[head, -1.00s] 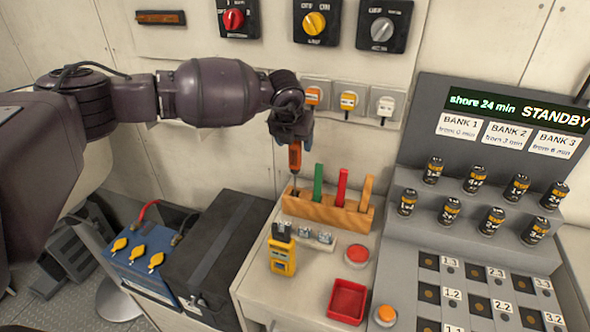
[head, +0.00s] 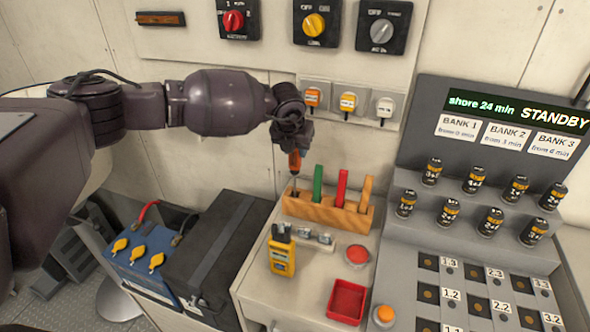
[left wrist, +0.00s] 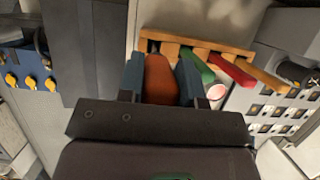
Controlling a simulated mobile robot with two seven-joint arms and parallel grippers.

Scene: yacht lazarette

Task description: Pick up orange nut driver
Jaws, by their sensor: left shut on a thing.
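The orange nut driver (head: 294,162) stands upright at the left end of the wooden rack (head: 325,211), its thin shaft reaching down to the rack. My left gripper (head: 293,148) is above the rack, shut on the orange handle. In the left wrist view the orange handle (left wrist: 160,78) sits between the two fingers of my left gripper (left wrist: 160,80). I cannot tell whether the shaft tip is still inside its hole. My right gripper is not in view.
Green (head: 318,182), red (head: 341,188) and yellow-orange (head: 366,193) handles stand in the rack to the right. A yellow meter (head: 282,255) and a red tray (head: 347,301) are in front. Black batteries (head: 433,172) stand on the grey console at right.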

